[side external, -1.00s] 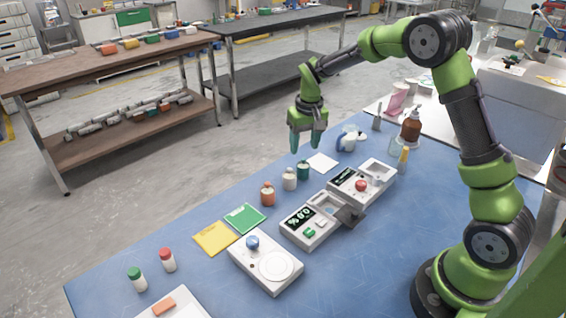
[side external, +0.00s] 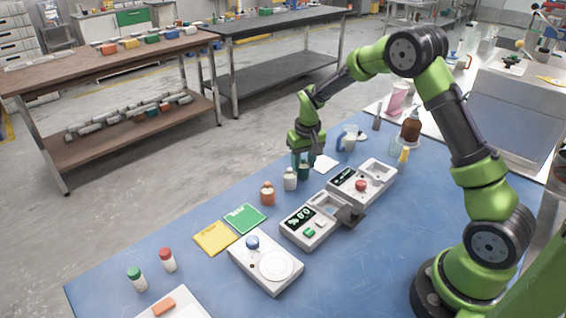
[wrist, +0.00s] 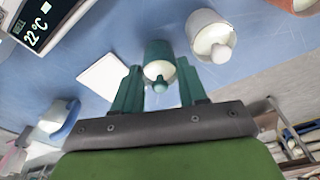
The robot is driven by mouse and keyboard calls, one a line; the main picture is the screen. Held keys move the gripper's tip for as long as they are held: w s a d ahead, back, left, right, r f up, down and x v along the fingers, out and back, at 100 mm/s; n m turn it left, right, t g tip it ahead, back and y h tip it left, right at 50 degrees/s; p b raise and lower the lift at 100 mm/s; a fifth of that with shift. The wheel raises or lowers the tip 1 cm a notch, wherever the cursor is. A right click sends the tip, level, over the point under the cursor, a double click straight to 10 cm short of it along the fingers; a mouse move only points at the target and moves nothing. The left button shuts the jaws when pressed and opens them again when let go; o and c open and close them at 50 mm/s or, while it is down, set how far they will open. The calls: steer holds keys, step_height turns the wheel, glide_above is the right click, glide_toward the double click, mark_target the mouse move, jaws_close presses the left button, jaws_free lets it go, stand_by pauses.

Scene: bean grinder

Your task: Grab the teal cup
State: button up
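The teal cup (side external: 304,173) stands on the blue table at the end of a row of similar small containers. In the wrist view the teal cup (wrist: 158,49) has a pale top with a small teal knob and lies between the fingertips. My gripper (side external: 302,160) points down at the cup, its fingers partly overlapping it in the side view. In the wrist view my gripper (wrist: 158,72) is open, one teal finger on each side of the cup. A gap shows on both sides near the knob; contact lower down cannot be told.
A white container (side external: 290,179) stands close beside the cup, and an orange one (side external: 267,193) farther left. A white square (side external: 323,163) lies behind to the right. The white machine with displays (side external: 347,186) is in front. A blue-and-white jug (side external: 347,141) stands at the back.

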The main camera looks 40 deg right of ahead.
steer(key=c, duration=0.4)
